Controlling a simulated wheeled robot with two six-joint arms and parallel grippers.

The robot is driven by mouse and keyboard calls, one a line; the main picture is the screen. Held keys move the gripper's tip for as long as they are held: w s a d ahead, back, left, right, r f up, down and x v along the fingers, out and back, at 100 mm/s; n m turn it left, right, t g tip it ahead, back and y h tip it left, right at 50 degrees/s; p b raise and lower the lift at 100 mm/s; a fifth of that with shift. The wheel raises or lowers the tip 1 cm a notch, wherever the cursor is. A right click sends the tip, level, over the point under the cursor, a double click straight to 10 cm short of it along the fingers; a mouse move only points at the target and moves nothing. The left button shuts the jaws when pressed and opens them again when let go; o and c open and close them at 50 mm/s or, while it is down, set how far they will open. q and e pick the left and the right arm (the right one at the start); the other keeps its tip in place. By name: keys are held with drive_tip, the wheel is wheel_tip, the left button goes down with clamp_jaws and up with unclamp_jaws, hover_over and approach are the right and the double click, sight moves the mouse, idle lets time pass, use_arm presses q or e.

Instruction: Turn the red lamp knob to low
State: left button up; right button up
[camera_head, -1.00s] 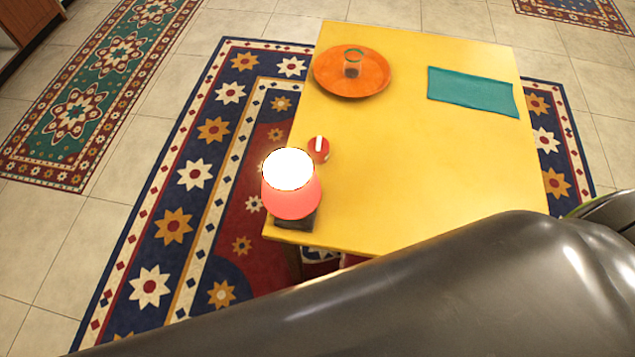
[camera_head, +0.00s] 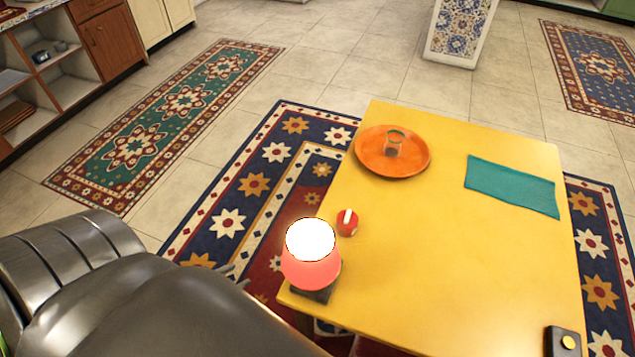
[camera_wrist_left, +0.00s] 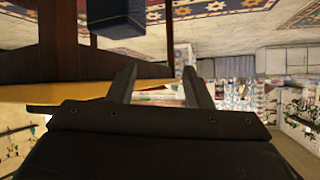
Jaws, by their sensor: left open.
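The lamp (camera_head: 312,268), with a red shade and a glowing white top, stands on a dark base at the near left corner of the yellow table. The red lamp knob (camera_head: 347,228) is round with a white pointer bar, just behind and right of the lamp; the bar points roughly away from me. My left gripper (camera_head: 235,276) shows only its grey fingertips, left of the lamp, apart from lamp and knob; my dark arm hides the rest. In the left wrist view its two fingers (camera_wrist_left: 160,88) are spread with nothing between them. My right gripper is not in view.
An orange plate (camera_head: 365,160) with a small glass (camera_head: 394,142) and a teal cloth (camera_head: 510,186) lie farther back on the yellow table (camera_head: 450,250). A dark item with a yellow disc (camera_head: 567,342) shows at lower right. The table's middle is clear.

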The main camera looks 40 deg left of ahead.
use_arm(q)
drive_tip(key=d+r+m+h, duration=0.4)
drive_tip(key=d+r+h, duration=0.35)
drive_tip(key=r, duration=0.65)
drive_tip(key=shift+y, duration=0.55)
drive_tip(key=p+x, duration=0.2)
drive_tip(key=x, duration=1.4)
drive_tip(key=shift+w+d+f+p, duration=0.1)
drive_tip(key=shift+d+f+p, duration=0.1)
drive_tip(key=shift+d+p, duration=0.1)
drive_tip(key=shift+w+d+f, duration=0.3)
drive_tip(key=shift+w+d, duration=0.05)
drive_tip(key=shift+w, duration=0.2)
drive_tip(key=shift+c, duration=0.4)
drive_tip(key=c, duration=0.9)
